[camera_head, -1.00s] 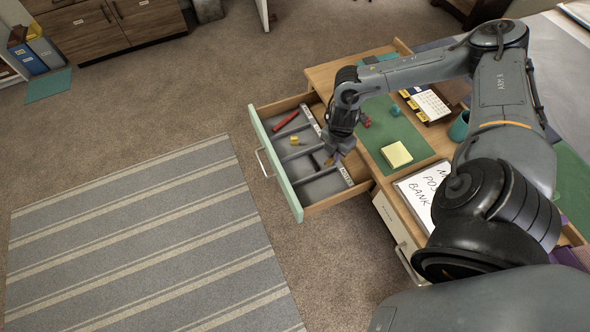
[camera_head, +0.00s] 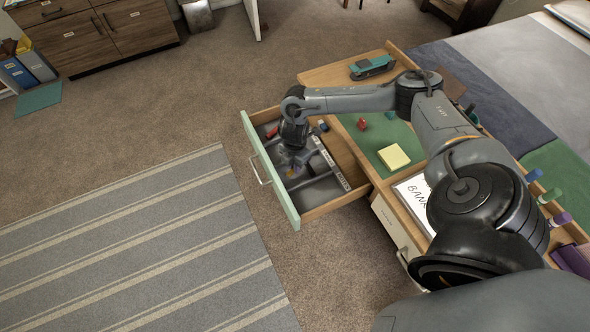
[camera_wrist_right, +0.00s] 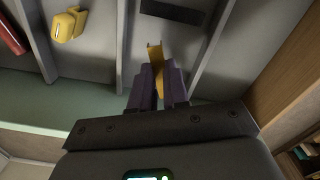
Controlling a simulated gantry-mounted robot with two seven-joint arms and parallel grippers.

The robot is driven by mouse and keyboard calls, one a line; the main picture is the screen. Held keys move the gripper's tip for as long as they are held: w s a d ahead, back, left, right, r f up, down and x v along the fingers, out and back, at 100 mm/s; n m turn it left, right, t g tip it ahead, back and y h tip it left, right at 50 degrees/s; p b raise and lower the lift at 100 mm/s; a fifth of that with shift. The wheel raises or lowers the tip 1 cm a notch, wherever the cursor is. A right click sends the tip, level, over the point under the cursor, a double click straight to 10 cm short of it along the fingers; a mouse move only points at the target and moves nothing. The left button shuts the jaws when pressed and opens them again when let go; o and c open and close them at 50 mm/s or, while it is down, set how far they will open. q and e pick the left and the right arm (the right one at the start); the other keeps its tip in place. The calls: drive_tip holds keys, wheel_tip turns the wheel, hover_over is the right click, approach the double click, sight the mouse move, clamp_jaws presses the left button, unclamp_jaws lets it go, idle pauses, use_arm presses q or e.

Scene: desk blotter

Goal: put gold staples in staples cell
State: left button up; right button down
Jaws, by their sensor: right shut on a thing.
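The gold staples (camera_wrist_right: 154,58) are a bent gold strip between the dark purple fingertips of my right gripper (camera_wrist_right: 158,88), which is shut on them. In the head view my right gripper (camera_head: 293,168) points down into the open drawer (camera_head: 288,207), around its middle; the arm hides part of the inside. The wrist view shows the strip over a grey cell between two dividers, with a dark patch (camera_wrist_right: 172,12) at its far end. I cannot tell whether the strip touches the cell floor. The cell labels (camera_head: 327,158) are too small to read. My left gripper is out of view.
In the wrist view a yellow item (camera_wrist_right: 68,25) and a red item (camera_wrist_right: 12,36) lie in other cells. The desk holds yellow sticky notes (camera_head: 394,157), a teal stapler (camera_head: 372,67) and a small red object (camera_head: 361,124). The drawer's green front (camera_head: 270,171) and thin dividers stand close around the gripper.

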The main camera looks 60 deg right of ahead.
wheel_tip(320, 180, down, 3)
drive_tip(key=shift+f+b, duration=0.1)
drive_tip(key=shift+b, duration=0.25)
drive_tip(key=shift+f, duration=0.1)
drive_tip(key=c, duration=1.1)
unclamp_jaws()
